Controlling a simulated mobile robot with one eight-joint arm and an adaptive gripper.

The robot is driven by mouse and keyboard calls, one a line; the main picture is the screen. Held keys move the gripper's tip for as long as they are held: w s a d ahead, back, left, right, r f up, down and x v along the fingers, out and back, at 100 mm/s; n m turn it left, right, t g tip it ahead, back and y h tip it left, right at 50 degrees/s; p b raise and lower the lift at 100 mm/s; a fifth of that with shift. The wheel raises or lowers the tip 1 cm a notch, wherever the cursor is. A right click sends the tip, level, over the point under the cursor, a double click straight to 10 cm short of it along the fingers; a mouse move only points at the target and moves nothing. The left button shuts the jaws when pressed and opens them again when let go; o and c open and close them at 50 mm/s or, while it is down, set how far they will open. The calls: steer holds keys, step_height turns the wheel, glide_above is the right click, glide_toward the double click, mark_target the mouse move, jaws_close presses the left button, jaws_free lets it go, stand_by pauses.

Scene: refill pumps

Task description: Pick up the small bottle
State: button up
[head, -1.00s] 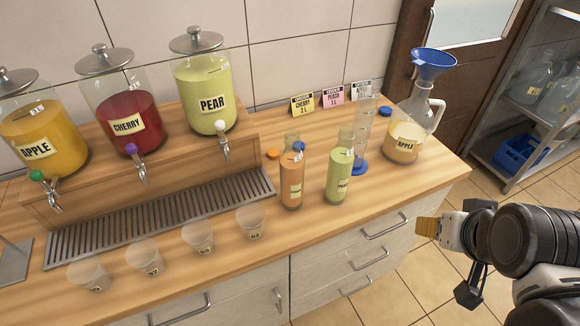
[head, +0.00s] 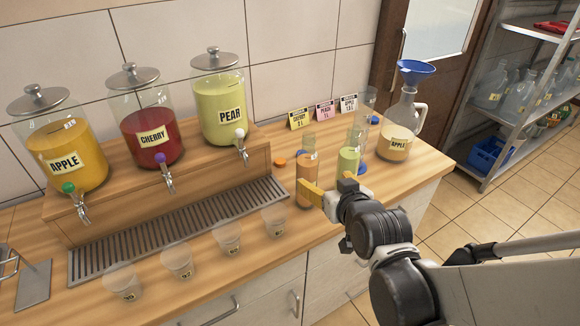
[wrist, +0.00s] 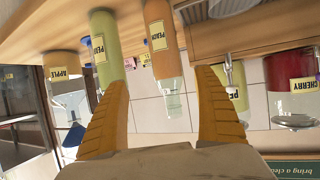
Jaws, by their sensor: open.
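Two small bottles stand upright on the wooden counter. The orange one, labelled peach (head: 305,170), also shows in the wrist view (wrist: 160,52), between my fingers and beyond their tips. The pale green one, labelled pear (head: 347,163), is to its right. In the upside-down wrist view the green bottle (wrist: 105,40) is at the left, just beyond the left finger. My gripper (head: 325,186) is open and empty, in front of the two bottles. In the head view a yellow finger overlaps the lower orange bottle; I cannot tell whether they touch. The wrist view also shows both fingers apart (wrist: 162,82).
Three dispensers stand behind left: apple (head: 68,150), cherry (head: 150,128) and pear (head: 220,108). Several clear cups (head: 180,262) line the front edge. A flask with a blue funnel (head: 398,135) stands at right. An orange cap (head: 280,161) lies behind the orange bottle.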

mark_target(311, 174)
steer(key=b+x, duration=0.1)
steer(key=x, duration=0.2)
steer(key=a+x, duration=0.1)
steer(key=x, duration=0.2)
steer(key=shift+s+b, duration=0.1)
steer(key=shift+b, duration=0.3)
steer(key=b+x, duration=0.1)
steer(key=x, duration=0.1)
steer(key=b+x, duration=0.1)
steer(key=x, duration=0.2)
steer(key=shift+a+f, duration=0.15)
steer(key=shift+f, duration=0.2)
steer(key=shift+r, duration=0.15)
steer(key=c, duration=1.5)
